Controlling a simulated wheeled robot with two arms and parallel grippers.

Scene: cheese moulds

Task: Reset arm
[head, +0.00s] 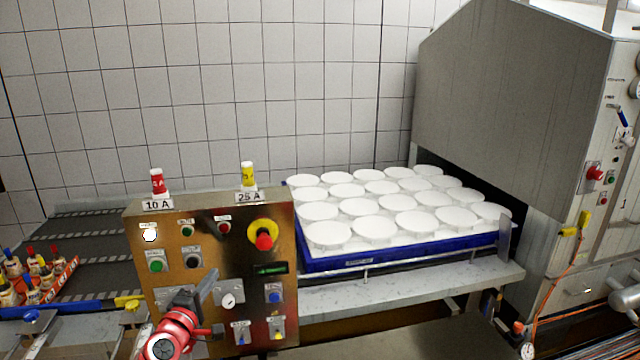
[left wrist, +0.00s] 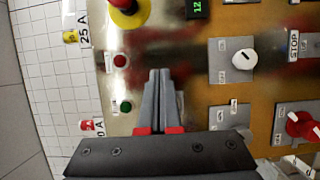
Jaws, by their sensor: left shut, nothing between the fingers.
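My left gripper (head: 207,285) comes in from the bottom edge in the head view, in front of the control panel (head: 210,222). Its two grey fingers are closed together with nothing between them. In the left wrist view the gripper (left wrist: 158,74) points at the panel face, which appears turned on its side. The fingertips lie between a red button (left wrist: 120,60) and a white knob (left wrist: 244,59). I cannot tell how far the tips are from the panel. My right gripper is in neither view.
The panel carries a yellow and red emergency button (head: 263,236) and two capped fuses on top. Behind it, a blue tray (head: 400,252) holds several white moulds (head: 372,228) before a grey machine (head: 510,90). A dark conveyor (head: 85,240) lies left, with small bottles (head: 40,268).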

